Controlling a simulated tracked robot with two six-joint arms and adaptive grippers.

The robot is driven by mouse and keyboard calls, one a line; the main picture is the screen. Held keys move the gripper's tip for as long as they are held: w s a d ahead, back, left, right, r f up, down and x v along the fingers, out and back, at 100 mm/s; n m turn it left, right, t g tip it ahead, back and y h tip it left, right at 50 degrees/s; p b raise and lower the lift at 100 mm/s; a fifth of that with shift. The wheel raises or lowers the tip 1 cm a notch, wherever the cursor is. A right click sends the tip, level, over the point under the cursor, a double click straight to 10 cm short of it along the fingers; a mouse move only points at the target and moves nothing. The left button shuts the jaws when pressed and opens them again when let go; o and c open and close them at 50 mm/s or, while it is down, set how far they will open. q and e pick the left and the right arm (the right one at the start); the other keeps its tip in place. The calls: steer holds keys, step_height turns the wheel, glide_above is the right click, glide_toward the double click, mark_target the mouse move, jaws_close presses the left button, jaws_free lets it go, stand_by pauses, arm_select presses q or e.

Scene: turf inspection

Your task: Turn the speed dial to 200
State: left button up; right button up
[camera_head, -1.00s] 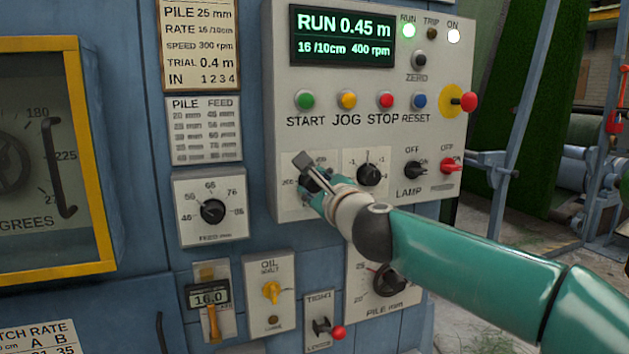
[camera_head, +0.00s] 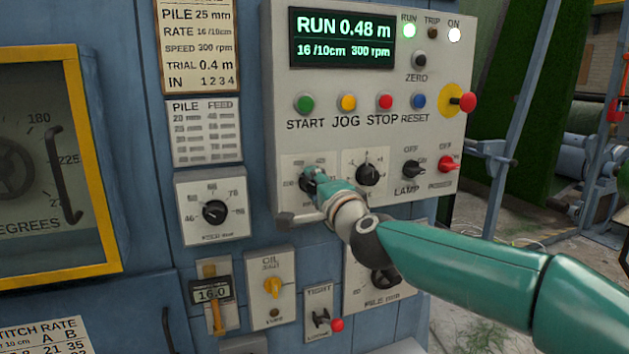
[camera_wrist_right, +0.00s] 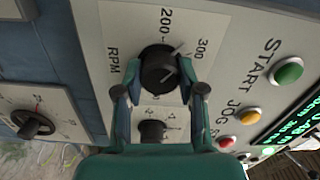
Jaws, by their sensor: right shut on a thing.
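The speed dial is a black knob (camera_wrist_right: 158,70) on a pale RPM plate, with 200 and 300 marked in the right wrist view. Its pointer line appears to face 300. My right gripper (camera_wrist_right: 160,92) is shut on the speed dial, with one finger on each side. In the head view, my right gripper (camera_head: 318,185) covers most of the dial and its plate. The display (camera_head: 343,39) reads RUN 0.48 m, 16/10cm and 300 rpm. My left gripper is not in view.
A second black knob (camera_head: 368,174) sits close to the right of the speed dial. Start (camera_head: 304,103), jog (camera_head: 347,102), stop (camera_head: 386,102) and reset (camera_head: 419,101) buttons lie above. The lamp switch (camera_head: 413,168) is further right. A pile dial (camera_head: 385,277) lies below my arm.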

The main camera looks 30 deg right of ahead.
steer(key=n, duration=0.2)
steer(key=n+p, duration=0.1)
steer(key=shift+a+f+n, duration=0.15)
steer(key=shift+f+n, duration=0.05)
steer(key=shift+n, duration=0.2)
steer(key=shift+f+n+p, duration=0.15)
steer(key=shift+n+p, duration=0.8)
steer(key=shift+n, duration=0.85)
steer(key=o, duration=1.1)
steer(key=shift+o, duration=0.2)
steer(key=shift+r, duration=0.25)
